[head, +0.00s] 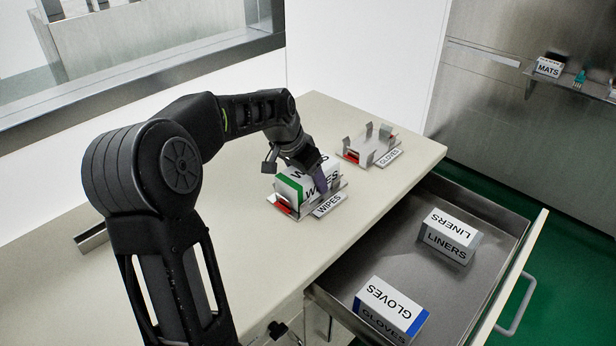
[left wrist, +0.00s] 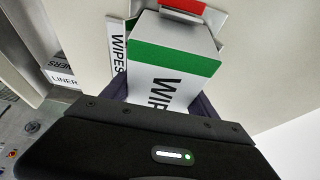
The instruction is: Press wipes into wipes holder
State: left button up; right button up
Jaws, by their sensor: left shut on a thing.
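The wipes box (head: 290,190) is white with a green band and black lettering. It sits in or on the wipes holder (head: 329,206), a metal bracket with a red part and a WIPES label, on the counter. How deep it sits is unclear. My left gripper (head: 318,178) is shut on the box from above, one dark finger showing on its front face. In the left wrist view the box (left wrist: 175,85) lies between the fingers, with the holder's label (left wrist: 117,47) beside it. My right gripper is not in view.
An empty gloves holder (head: 368,147) with upright metal tabs stands behind on the counter (head: 390,190). An open drawer (head: 400,240) at the right holds a liners box (head: 450,236) and a gloves box (head: 389,308). A mats box (head: 548,67) is on a far shelf.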

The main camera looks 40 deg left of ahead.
pick_arm(q)
jog(key=o, duration=1.8)
jog(key=shift+f, duration=0.1)
jog(key=shift+c, duration=0.2)
jog(key=b+v, duration=0.1)
jog(key=v, duration=0.7)
jog(key=shift+f, duration=0.1)
